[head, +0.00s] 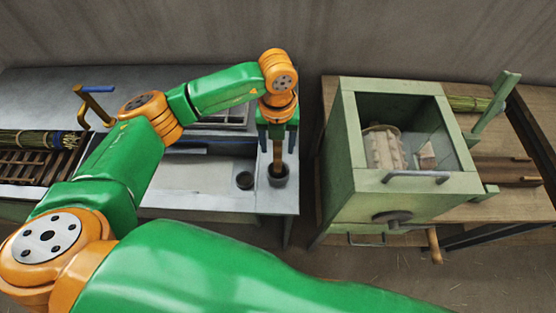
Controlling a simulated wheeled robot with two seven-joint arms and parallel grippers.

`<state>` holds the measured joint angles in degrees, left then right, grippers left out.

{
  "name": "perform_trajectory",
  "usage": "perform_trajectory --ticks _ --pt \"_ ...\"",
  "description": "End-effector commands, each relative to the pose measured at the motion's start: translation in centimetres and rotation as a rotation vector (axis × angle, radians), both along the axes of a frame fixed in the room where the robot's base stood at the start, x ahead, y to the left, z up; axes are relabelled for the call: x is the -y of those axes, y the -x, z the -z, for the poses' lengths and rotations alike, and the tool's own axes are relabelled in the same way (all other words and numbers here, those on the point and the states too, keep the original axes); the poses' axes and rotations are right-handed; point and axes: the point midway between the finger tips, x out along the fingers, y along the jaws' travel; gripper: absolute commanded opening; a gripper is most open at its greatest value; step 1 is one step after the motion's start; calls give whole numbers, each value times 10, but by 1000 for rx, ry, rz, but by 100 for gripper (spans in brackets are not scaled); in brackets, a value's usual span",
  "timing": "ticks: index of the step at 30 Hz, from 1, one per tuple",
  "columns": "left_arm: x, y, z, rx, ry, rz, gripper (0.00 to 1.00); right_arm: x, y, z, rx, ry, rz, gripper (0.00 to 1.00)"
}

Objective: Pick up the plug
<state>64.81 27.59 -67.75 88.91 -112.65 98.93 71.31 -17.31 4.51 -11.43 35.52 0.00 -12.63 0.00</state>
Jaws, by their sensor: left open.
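My left gripper (277,150) points down at the right end of the metal bench, its dark fingers apart. A slim tan wooden piece (277,160), which may be the plug, stands upright between the fingers. Its lower end is in or behind a dark round cup (279,177). I cannot tell whether the fingers touch it. A smaller dark round object (244,180) sits on the bench just left of the cup. My right gripper is out of view.
The metal bench (200,182) holds a bundle of green stalks (30,139) and an orange crank with a blue grip (94,103) at left. A green open-topped box (395,190) with a handle stands to the right, across a gap.

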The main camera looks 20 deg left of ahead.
Motion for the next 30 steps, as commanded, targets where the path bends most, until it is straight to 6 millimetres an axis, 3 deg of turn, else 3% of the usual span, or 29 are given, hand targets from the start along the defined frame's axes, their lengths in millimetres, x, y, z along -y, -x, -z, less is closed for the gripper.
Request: perform_trajectory --ticks 8,15,30 --pt "0 0 9 2 2 1 62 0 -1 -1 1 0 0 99" --pt "1 0 9 2 2 2 0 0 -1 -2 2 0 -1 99" --pt "1 0 9 2 3 2 0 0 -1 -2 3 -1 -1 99"
